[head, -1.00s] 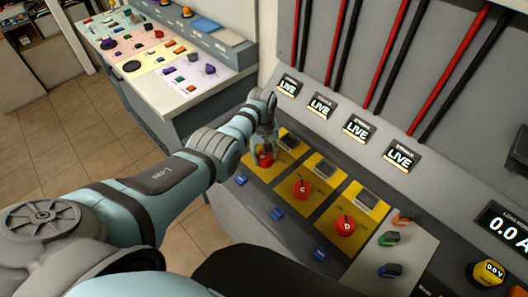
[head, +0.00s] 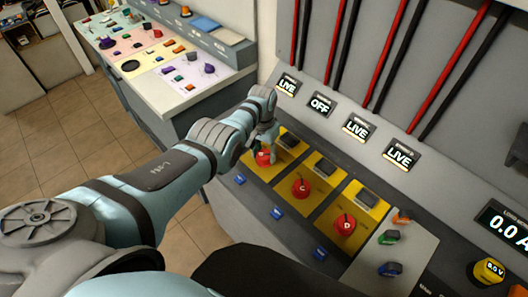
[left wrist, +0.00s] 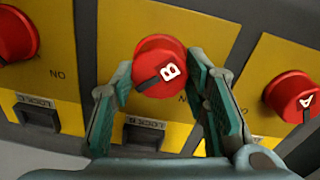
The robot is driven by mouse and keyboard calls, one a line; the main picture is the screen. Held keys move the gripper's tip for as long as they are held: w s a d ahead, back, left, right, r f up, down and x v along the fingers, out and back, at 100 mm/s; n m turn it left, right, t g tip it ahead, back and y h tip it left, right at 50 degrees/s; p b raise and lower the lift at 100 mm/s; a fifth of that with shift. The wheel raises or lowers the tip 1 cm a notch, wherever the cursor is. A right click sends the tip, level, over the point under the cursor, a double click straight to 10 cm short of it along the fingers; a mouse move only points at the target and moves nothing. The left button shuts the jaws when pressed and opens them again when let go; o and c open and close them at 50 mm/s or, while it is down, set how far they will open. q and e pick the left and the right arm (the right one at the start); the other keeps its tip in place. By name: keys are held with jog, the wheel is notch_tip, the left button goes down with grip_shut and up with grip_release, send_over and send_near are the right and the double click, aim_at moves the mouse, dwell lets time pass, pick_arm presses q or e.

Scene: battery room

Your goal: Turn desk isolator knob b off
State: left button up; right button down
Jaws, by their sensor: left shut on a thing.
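In the left wrist view the two teal fingers (left wrist: 161,78) are shut on the knob, one on each side. The second display (head: 320,104) on the sloped panel reads OFF. My right gripper is not in view.
Red knobs C (head: 302,188) and D (head: 345,224) stand close by in the row. Knob A (left wrist: 293,95) shows right in the left wrist view. Displays beside OFF read LIVE. Coloured handles (head: 389,237) lie at the right end. Another control desk (head: 160,75) stands behind.

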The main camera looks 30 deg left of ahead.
aim_at(264, 153)
pick_arm(q)
jog(key=shift+w, duration=0.1)
dwell(0.3)
jog(key=o, duration=1.1)
jog(key=shift+o, duration=0.2)
jog(key=shift+r, duration=0.15)
notch_tip(264, 153, up, 12)
jog(key=shift+a, duration=0.2)
